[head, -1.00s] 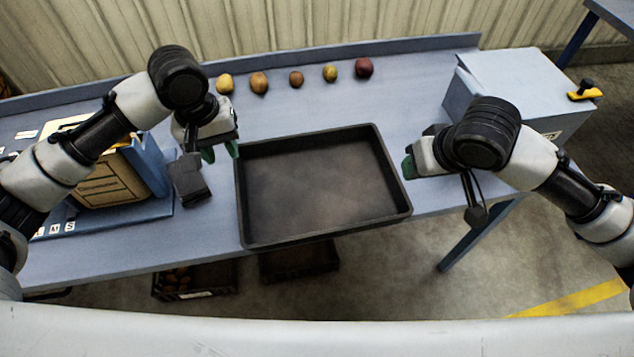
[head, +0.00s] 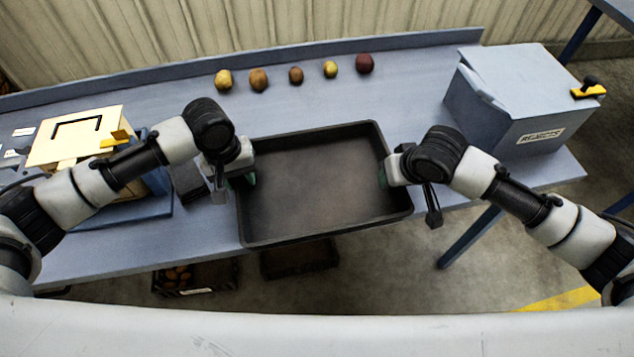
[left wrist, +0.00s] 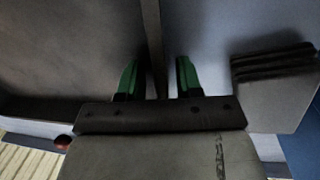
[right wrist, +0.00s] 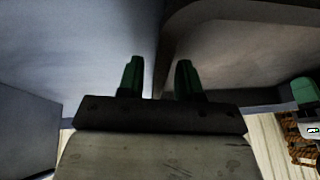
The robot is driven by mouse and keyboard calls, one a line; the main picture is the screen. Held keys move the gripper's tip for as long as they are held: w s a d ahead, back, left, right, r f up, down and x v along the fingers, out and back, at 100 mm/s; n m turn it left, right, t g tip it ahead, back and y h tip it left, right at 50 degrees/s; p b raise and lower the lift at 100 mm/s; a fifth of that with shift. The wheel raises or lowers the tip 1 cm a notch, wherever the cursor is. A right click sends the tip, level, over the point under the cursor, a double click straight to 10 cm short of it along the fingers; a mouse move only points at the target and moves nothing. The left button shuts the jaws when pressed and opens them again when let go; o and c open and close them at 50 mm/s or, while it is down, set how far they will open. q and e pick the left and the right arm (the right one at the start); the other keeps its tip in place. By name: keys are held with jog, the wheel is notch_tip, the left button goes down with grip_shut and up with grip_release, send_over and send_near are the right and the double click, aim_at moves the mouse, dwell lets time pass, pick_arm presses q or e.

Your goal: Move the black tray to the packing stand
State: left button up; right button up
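The black tray (head: 318,237) is a shallow, empty rectangle lying on the blue-grey bench, its near edge at the bench's front. My left gripper (head: 246,180) is at the tray's left wall. In the left wrist view its green fingers (left wrist: 158,80) are open, one on each side of the tray wall (left wrist: 154,40). My right gripper (head: 383,177) is at the tray's right wall. In the right wrist view its green fingers (right wrist: 158,80) are open around that wall, with gaps showing. I cannot identify the packing stand in these views.
Several potatoes (head: 295,75) lie in a row behind the tray. A blue-grey box (head: 520,100) stands on the bench at right, a cream-topped box (head: 78,140) at left. Crates (head: 195,277) sit below the bench. Another blue-grey table (head: 612,14) shows at top right.

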pick_arm(q)
grip_shut()
pick_arm(e)
grip_shut()
pick_arm(q)
jog(key=shift+r, duration=0.15)
pick_arm(e)
jog(key=shift+r, duration=0.2)
